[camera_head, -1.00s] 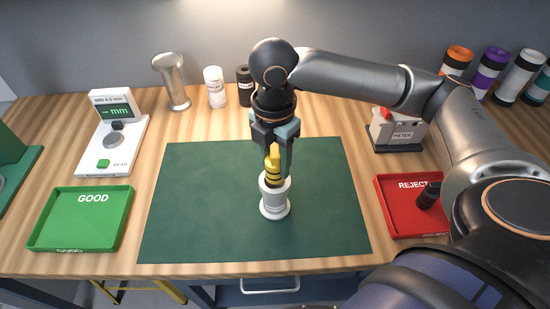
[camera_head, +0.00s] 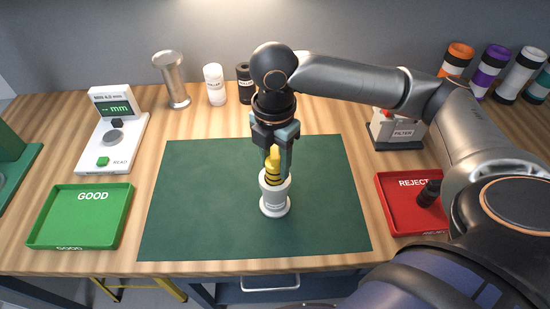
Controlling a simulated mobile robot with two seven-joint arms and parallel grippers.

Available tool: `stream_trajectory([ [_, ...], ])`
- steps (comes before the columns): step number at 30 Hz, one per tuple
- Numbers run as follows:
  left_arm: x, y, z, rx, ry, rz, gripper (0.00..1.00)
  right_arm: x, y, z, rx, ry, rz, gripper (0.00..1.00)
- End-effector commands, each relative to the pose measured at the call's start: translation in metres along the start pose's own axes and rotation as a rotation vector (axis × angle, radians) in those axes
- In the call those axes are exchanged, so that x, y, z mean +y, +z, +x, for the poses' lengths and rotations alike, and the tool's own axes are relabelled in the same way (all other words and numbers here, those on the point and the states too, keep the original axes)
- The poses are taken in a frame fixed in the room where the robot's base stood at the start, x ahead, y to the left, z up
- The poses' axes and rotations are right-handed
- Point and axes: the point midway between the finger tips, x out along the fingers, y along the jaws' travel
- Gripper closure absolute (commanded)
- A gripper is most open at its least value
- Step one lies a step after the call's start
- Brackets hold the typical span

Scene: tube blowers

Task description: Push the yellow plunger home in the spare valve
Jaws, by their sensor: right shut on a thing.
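The spare valve (camera_head: 274,199) is a white cylinder with a wider base, standing upright on the green mat (camera_head: 190,205). The yellow plunger (camera_head: 272,171), with dark rings, stands upright in its top, and its lower part is hidden inside the valve. My right gripper (camera_head: 276,168) points straight down above the valve and is shut on the yellow plunger, with its fingertips close to the valve's rim. My left gripper is not in view.
A green GOOD tray (camera_head: 35,228) and a gauge (camera_head: 97,158) stand at left. A red REJECT tray (camera_head: 398,222) holding a black item (camera_head: 429,193) and a FILTER box (camera_head: 400,134) are at right. Small bottles (camera_head: 214,85) and a metal cylinder (camera_head: 172,80) stand behind. The mat around the valve is clear.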

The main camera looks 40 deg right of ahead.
Motion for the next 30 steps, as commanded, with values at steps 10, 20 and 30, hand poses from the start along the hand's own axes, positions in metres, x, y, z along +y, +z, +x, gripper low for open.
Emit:
stream_trajectory([
  [10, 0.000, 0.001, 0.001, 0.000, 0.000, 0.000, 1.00, 0.000, 0.000, 0.007, 0.000, -0.001, 0.000, 1.00],
  [20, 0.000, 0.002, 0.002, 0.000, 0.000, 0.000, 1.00, 0.000, 0.000, 0.014, -0.001, -0.001, 0.001, 1.00],
  [30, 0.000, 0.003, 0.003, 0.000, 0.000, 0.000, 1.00, 0.000, 0.000, 0.021, 0.000, 0.000, 0.000, 1.00],
])
